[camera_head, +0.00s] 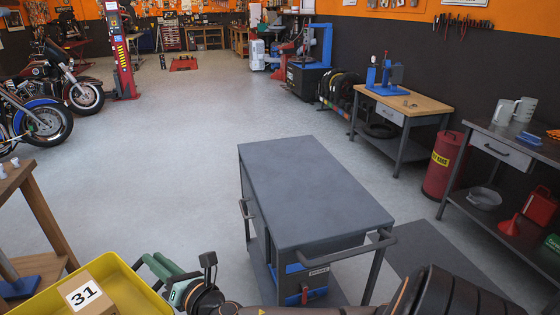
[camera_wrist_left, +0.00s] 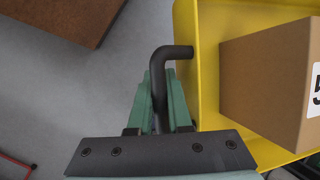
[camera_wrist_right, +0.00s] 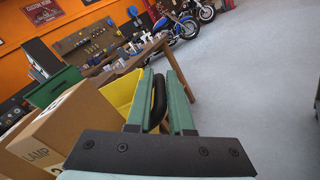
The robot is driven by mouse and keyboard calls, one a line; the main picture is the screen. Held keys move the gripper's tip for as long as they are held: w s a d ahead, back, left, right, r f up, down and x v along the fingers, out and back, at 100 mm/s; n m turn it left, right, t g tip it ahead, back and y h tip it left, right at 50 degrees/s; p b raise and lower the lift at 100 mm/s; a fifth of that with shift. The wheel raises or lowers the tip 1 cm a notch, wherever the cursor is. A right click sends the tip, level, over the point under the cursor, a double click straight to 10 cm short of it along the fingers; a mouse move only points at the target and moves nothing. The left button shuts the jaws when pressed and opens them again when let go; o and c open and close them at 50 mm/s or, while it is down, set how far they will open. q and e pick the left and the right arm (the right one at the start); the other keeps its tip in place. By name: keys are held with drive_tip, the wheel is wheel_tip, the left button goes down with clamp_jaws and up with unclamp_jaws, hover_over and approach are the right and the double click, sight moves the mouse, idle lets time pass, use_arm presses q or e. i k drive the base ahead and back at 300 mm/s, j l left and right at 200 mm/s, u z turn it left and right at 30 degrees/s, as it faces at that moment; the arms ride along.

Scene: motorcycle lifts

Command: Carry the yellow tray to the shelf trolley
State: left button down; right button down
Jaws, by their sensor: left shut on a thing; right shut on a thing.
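The shelf trolley, a grey cart (camera_head: 310,190) with a flat bare top, stands ahead to the right of the tray.
A wooden table (camera_head: 25,205) stands close at the left. A workbench (camera_head: 405,103) with a blue tool, a red drum (camera_head: 443,165) and a dark bench (camera_head: 510,140) line the right. Motorcycles (camera_head: 75,90) stand at the back left. The floor between is clear.

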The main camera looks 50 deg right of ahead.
sight(301, 174)
drive_tip(key=i, duration=0.7)
drive_tip(key=i+j+z, duration=0.1)
drive_tip(key=i+z, duration=0.15)
drive_tip(key=i, duration=0.4)
drive_tip(key=i+z, duration=0.4)
drive_tip(key=i, duration=0.15)
drive_tip(key=i+z, duration=0.75)
drive_tip(key=z, duration=0.25)
drive_tip(key=i+z, duration=0.2)
drive_tip(key=z, duration=0.25)
drive_tip(key=i+z, duration=0.25)
drive_tip(key=z, duration=0.15)
drive_tip(key=i+z, duration=0.3)
drive_tip(key=z, duration=0.35)
drive_tip(key=i+z, duration=0.1)
drive_tip(key=z, duration=0.2)
drive_tip(key=i+z, duration=0.25)
drive_tip(key=k, duration=0.1)
